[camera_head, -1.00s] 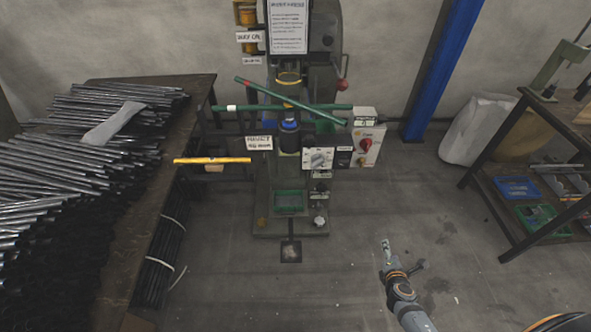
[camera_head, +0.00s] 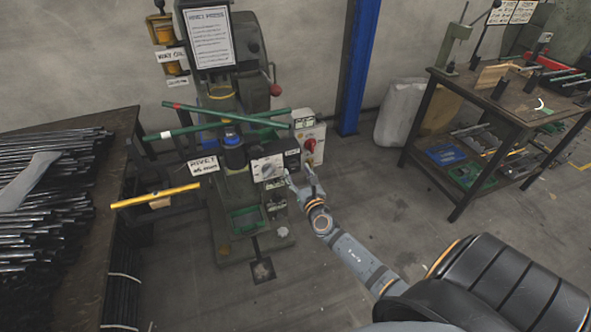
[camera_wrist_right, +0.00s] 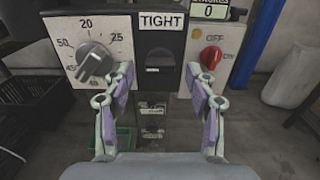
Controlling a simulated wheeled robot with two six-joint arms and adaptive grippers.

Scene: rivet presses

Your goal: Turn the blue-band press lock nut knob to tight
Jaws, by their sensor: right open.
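The press with the blue band (camera_head: 232,137) stands in the middle-left of the head view. My left gripper is not in view.
A red OFF/ON switch (camera_wrist_right: 211,57) is right of the dark panel, close to my right finger. A rod-laden table (camera_head: 118,150) is left; a workbench (camera_head: 470,95) is right.

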